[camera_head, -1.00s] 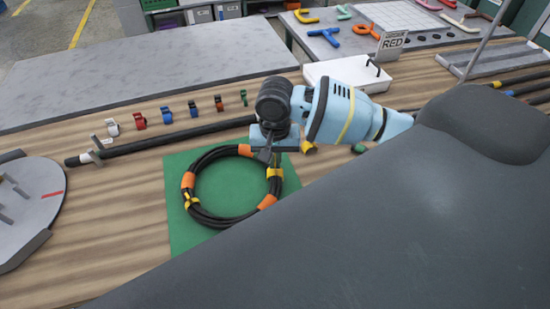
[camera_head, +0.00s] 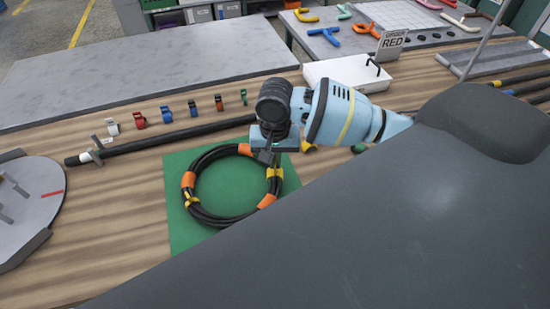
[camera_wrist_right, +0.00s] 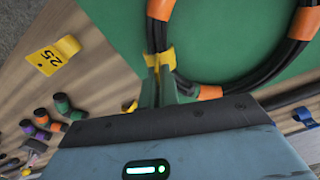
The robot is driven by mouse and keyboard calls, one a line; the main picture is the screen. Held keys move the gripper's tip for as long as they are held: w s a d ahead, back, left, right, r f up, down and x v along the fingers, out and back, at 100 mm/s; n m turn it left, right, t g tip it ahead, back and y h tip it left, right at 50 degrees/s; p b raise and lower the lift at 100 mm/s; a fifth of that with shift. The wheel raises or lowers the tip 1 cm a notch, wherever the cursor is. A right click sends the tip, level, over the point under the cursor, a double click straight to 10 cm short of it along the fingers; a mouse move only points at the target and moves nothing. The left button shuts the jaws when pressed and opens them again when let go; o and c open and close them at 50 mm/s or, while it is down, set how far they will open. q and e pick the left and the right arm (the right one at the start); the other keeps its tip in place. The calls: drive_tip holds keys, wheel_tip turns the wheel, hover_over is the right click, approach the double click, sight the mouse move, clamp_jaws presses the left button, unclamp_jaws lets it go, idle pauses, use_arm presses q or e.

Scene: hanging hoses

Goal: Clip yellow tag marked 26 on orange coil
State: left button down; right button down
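The black coil (camera_head: 203,214) with orange bands (camera_head: 187,180) lies on a green mat (camera_head: 183,234). My right gripper (camera_head: 266,152) is above the coil's upper right side. In the right wrist view its two fingers (camera_wrist_right: 160,84) are close together at a yellow tag (camera_wrist_right: 161,57), which sits on the coil between two orange bands. The fingers appear shut on this tag; its number is hidden. The tag also shows in the head view (camera_head: 275,173). Another yellow piece (camera_head: 192,201) is on the coil's left side. My left gripper is not in view.
A loose yellow tag, seemingly marked 25 (camera_wrist_right: 50,57), lies on the wooden table beside the mat. Several coloured clips (camera_head: 166,114) stand behind a black hose (camera_head: 180,138).

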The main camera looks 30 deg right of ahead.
drive_tip(key=shift+f, duration=1.6)
idle(0.6)
drive_tip(key=c, duration=1.6)
unclamp_jaws()
drive_tip(key=shift+r, duration=3.95)
